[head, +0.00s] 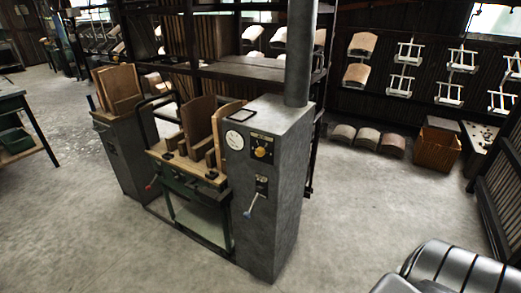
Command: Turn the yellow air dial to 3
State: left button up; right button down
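The yellow air dial (260,152) is a small round knob on a dark plate, high on the front face of a tall grey metal cabinet (283,190). Its number marks are too small to read, so I cannot tell its setting. A white round gauge (234,140) sits to the left of the dial. Neither of my grippers shows in this view, and nothing touches the dial.
A wooden press (190,165) adjoins the cabinet's left side. A thick pipe (300,60) rises from its top. Open concrete floor (350,220) lies to its right. A wooden box (437,145) and curved panels (367,138) stand farther back. A dark slatted barrier (500,190) edges the right.

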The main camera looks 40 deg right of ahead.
aim_at(259, 152)
jog(key=u, duration=0.1)
jog(key=k, duration=0.2)
jog(key=z, duration=1.75)
